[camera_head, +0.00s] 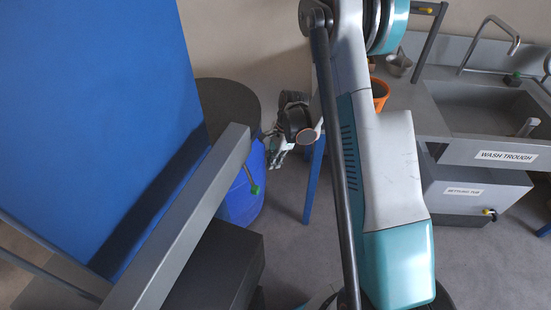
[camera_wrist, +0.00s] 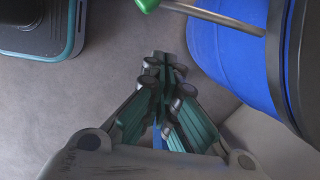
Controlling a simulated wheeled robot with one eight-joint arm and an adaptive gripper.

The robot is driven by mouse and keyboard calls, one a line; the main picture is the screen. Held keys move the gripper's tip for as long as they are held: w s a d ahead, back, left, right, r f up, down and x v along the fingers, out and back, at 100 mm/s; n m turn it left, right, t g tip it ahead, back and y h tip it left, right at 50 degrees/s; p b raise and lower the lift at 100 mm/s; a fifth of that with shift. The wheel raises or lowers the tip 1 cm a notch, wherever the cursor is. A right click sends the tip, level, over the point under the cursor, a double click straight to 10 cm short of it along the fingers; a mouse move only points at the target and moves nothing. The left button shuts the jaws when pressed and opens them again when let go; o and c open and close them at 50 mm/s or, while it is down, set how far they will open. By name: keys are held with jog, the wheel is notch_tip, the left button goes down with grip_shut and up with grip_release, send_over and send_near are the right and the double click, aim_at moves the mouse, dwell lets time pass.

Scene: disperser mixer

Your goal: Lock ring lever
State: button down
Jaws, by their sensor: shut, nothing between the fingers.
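The lever is a thin metal rod with a green knob, in the wrist view (camera_wrist: 215,18) at the top, reaching left from the dark ring (camera_wrist: 281,60) of a blue drum (camera_wrist: 235,65). In the head view the lever (camera_head: 250,177) stands out in front of the blue drum (camera_head: 243,205), tilted, knob low. My gripper (camera_wrist: 165,62) is shut and empty, its fingertips together below and apart from the lever. In the head view my gripper (camera_head: 281,146) is just right of the drum, partly hidden by my wrist. Part of the ring is hidden by a grey beam.
A grey beam (camera_head: 185,215) and a large blue panel (camera_head: 90,110) fill the left side. A dark block (camera_head: 215,270) stands below the beam. A blue table leg (camera_head: 314,180), an orange pot (camera_head: 380,93) and a wash trough (camera_head: 490,110) are right. Grey floor shows between.

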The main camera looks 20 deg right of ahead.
aim_at(247, 172)
jog(key=a+f+b, duration=0.3)
jog(key=a+f, duration=0.1)
jog(key=f, duration=0.1)
jog(key=shift+a+f, duration=0.15)
jog(key=shift+a, duration=0.25)
jog(key=shift+w+a, duration=0.1)
jog(key=shift+a+m, duration=0.4)
jog(key=shift+a, duration=0.05)
